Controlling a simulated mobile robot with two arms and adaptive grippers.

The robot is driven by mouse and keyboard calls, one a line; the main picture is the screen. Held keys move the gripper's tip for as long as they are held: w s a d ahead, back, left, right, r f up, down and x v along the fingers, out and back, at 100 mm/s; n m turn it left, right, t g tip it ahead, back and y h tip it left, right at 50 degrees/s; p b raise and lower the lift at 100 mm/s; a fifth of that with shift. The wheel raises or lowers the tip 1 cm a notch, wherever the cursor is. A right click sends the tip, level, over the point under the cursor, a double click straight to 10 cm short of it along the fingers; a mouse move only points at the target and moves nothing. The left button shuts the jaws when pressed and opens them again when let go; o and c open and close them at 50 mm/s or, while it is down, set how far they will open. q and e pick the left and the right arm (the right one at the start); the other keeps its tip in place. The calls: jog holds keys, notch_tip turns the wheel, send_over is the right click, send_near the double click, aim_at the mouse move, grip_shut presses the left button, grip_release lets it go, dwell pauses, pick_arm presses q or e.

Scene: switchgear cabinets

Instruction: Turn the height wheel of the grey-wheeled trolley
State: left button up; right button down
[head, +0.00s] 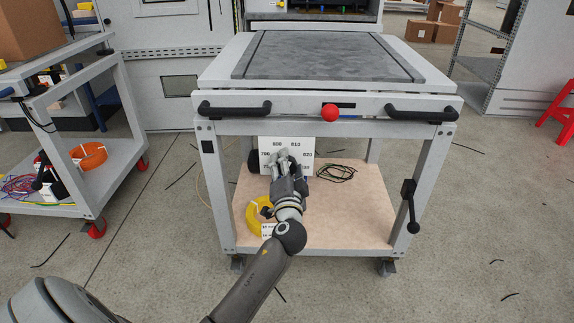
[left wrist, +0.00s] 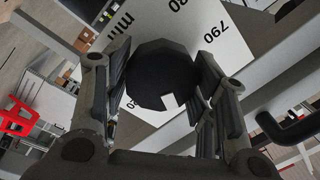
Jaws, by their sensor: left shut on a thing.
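The grey-wheeled trolley (head: 214,170) stands in the middle of the head view, with a grey top and a wooden lower shelf. A white dial plate (head: 307,146) with numbers around 780 to 820 sits under its top; it also shows in the left wrist view (left wrist: 215,50). The black height wheel (left wrist: 160,72), with a white mark on its front, sits before the plate. My left gripper (head: 284,155) has its fingers on both sides of the wheel and is shut on it. In the head view the gripper hides most of the wheel. My right gripper is not in view.
The trolley's front has two black handles (head: 234,110) (head: 422,115), a red knob (head: 330,112) and a black crank lever (head: 411,205). A yellow coil (head: 256,226) and a dark cable (head: 337,173) lie on its shelf. A red-wheeled trolley (head: 118,120) stands left.

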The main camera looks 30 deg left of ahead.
pick_arm(q)
jog(key=shift+f, duration=0.1)
dwell(0.3)
jog(key=o, duration=1)
jog(key=shift+o, duration=0.2)
jog(key=v, duration=1.2)
